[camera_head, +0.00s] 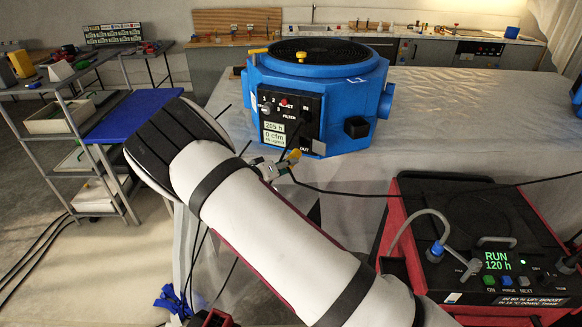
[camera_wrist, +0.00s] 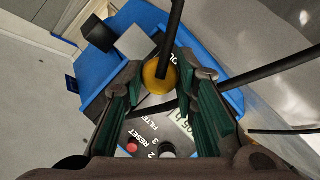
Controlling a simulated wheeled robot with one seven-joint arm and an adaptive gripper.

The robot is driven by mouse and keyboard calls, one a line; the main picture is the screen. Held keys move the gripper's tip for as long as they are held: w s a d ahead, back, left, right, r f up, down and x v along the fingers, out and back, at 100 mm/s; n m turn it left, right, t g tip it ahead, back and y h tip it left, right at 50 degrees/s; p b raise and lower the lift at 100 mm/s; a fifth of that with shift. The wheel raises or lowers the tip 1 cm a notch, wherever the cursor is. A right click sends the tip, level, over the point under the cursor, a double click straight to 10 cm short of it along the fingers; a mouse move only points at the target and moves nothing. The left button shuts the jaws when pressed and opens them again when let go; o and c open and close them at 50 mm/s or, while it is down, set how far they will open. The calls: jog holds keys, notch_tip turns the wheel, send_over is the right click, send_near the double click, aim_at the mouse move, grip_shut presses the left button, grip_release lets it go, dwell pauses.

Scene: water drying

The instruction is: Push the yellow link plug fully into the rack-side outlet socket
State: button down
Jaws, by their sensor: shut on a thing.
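The yellow plug (camera_head: 293,156) is at the lower edge of the black control panel (camera_head: 283,118) on the blue round machine (camera_head: 322,90), beside the "OUT" label. In the wrist view the round yellow plug (camera_wrist: 158,76) sits between the far ends of my fingers, with a black cable rising from it towards the camera. My gripper (camera_head: 277,167) is shut on the plug; its green-lined fingers (camera_wrist: 160,92) show on both sides of it. The outlet socket is hidden behind the plug, so I cannot tell how deep the plug sits.
A black cable (camera_head: 370,194) runs right from the gripper area towards the red machine (camera_head: 480,240) reading "RUN 120 h". A grey shelf rack (camera_head: 85,150) stands at the left. The covered surface (camera_head: 450,110) right of the blue machine is largely clear.

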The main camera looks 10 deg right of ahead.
aim_at(294, 155)
jog(key=shift+r, duration=0.1)
jog(key=shift+w+d+b, duration=0.35)
jog(key=shift+w+d, duration=0.4)
jog(key=shift+w, duration=0.35)
jog(key=shift+w+d+b, duration=0.3)
jog(key=shift+w+d, duration=0.45)
jog(key=shift+w, duration=0.3)
jog(key=shift+w+d, duration=0.2)
jog(key=shift+s+p, duration=0.1)
jog(key=shift+p, duration=0.3)
dwell(0.6)
jog(key=shift+w+d+b, duration=0.5)
jog(key=shift+w+d, duration=0.3)
jog(key=shift+w, duration=0.3)
jog(key=shift+w+d+b, duration=0.5)
jog(key=shift+w+d, duration=0.25)
jog(key=shift+w, duration=0.35)
dwell(0.5)
jog(key=c, duration=1.2)
grip_release()
